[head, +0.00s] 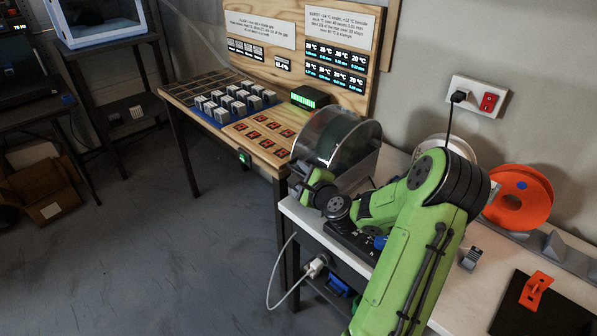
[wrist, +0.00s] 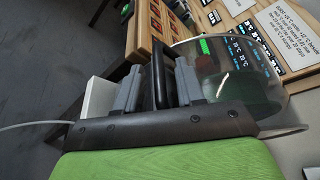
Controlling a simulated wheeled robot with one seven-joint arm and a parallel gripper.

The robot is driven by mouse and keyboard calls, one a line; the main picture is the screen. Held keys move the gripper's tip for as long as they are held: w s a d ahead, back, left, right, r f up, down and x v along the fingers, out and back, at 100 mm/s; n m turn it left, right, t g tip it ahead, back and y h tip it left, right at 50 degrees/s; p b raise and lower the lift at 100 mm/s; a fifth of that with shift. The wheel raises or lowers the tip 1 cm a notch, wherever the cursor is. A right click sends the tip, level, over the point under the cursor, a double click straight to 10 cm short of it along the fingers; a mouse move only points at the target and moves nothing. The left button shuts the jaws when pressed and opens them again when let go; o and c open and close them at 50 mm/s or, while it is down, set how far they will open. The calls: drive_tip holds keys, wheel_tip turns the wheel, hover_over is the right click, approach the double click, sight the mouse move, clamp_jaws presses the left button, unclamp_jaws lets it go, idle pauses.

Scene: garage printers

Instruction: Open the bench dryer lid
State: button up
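The bench dryer's clear domed lid (head: 318,132) is down over the dryer at the left end of the white bench. It also shows in the wrist view (wrist: 243,85), large at the right. A black bar handle (wrist: 158,72) stands between the two grey fingers of my gripper (wrist: 157,85). The fingers are apart, with a visible gap on the bar's left side and the right finger very close to it. In the head view my gripper (head: 318,190) is at the lid's front, and my wrist hides the fingertips and handle.
A wooden table (head: 185,92) with grey blocks and red-marked tiles stands beyond the dryer. An orange spool (head: 518,197) and a wall socket (head: 478,103) with a plugged cable are at the right. A white cable (head: 272,282) hangs at the bench front. Open floor lies left.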

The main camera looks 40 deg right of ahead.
clamp_jaws()
